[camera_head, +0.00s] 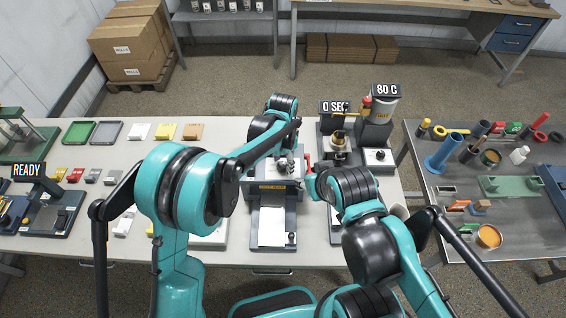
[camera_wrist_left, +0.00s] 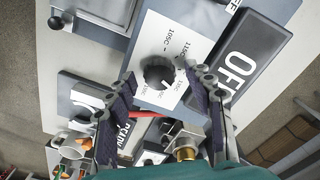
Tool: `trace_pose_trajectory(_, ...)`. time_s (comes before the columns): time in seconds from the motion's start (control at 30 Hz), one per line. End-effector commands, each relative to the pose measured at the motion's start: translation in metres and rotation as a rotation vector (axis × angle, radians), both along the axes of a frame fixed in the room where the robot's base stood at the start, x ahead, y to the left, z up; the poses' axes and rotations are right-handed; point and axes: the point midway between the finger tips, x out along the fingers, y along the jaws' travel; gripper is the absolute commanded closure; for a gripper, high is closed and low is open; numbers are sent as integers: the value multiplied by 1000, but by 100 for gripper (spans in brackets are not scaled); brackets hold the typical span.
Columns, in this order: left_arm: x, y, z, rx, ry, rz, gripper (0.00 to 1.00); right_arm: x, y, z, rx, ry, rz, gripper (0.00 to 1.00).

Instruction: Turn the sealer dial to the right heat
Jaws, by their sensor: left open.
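A dark round dial (camera_wrist_left: 158,72) sits on a white panel (camera_wrist_left: 178,38) printed with temperatures such as 105C and 115C. A black display (camera_wrist_left: 250,62) beside it reads OFF. In the left wrist view my left gripper (camera_wrist_left: 163,82) is open, with its fingertips on either side of the dial; I cannot tell whether they touch it. In the head view the left gripper (camera_head: 287,165) is small and partly hidden over a grey machine (camera_head: 272,191). The dial cannot be made out there.
Displays reading 0 SEC (camera_head: 335,107) and 80 C (camera_head: 386,90) stand behind and right of my arms. A READY display (camera_head: 29,170) is at far left. A side table (camera_head: 450,185) at right holds tools and cups. Colored blocks and trays crowd the left bench.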

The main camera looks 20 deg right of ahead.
Motion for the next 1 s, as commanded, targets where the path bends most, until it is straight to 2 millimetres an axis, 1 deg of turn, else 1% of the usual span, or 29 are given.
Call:
trace_pose_trajectory(0.1, 0, 0, -4, 0, 0, 0, 47, 0, 0, 0, 0, 0, 0, 60)
trace_pose_trajectory(0.3, 0, 0, -4, 0, 0, 1, 47, 0, 0, 0, 0, 0, 0, 60)
trace_pose_trajectory(0.37, 0, 0, -4, 0, 0, 1, 63, 0, 0, 0, 0, 0, 0, 60)
trace_pose_trajectory(0.4, 0, 0, -4, 0, 0, 1, 74, 0, 0, 0, 0, 0, 0, 60)
trace_pose_trajectory(0.5, 0, 0, -4, 0, 0, 1, 97, 0, 0, 0, 0, 0, 0, 60)
trace_pose_trajectory(0.77, 0, 0, -4, 0, 0, 14, 97, 0, 0, -1, 0, 0, 0, 60)
trace_pose_trajectory(1.0, 0, 0, -4, 0, -1, 110, 97, 0, 0, -7, 0, 0, 0, 60)
